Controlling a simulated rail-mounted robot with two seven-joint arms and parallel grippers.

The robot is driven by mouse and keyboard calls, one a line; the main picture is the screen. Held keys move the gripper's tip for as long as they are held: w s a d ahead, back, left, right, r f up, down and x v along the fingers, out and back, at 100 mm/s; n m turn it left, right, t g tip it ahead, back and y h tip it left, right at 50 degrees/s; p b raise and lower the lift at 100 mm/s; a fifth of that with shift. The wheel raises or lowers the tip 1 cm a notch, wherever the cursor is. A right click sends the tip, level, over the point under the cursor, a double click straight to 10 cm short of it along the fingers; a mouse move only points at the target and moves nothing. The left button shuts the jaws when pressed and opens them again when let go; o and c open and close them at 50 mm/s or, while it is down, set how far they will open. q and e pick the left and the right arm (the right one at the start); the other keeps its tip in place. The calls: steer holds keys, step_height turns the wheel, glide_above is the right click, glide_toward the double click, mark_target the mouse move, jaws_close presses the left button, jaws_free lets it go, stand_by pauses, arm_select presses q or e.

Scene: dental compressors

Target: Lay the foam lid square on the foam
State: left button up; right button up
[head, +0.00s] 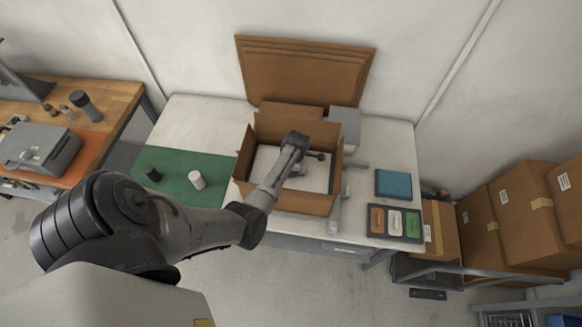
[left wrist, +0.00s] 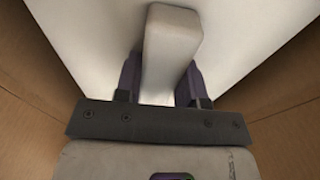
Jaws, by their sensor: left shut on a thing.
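An open cardboard box (head: 241,160) stands on the table with its flaps up. A white foam panel, which I take for the foam lid (head: 318,180), lies flat inside the box walls; it also fills the upper part of the left wrist view (left wrist: 240,40). A pale raised block (left wrist: 172,45) stands out over the panel between my fingers. My left gripper (head: 296,170) reaches down into the box and is shut on this block. The foam under the panel is hidden, so I cannot tell whether the two touch or sit square. My right gripper is not in view.
A green mat (head: 190,166) with a black cylinder (head: 152,174) and a white cylinder (head: 197,180) lies left of the box. A brown board (head: 305,72) leans on the wall behind.

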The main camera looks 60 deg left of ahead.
arm_select(q)
steer(key=shift+f, duration=0.25)
steer(key=o, duration=0.9)
steer(key=shift+r, duration=0.55)
step_height(320, 180, up, 11)
steer(key=w, duration=0.1)
steer(key=shift+d+r, duration=0.2)
steer(key=shift+d, duration=0.2)
steer(key=shift+w, duration=0.1)
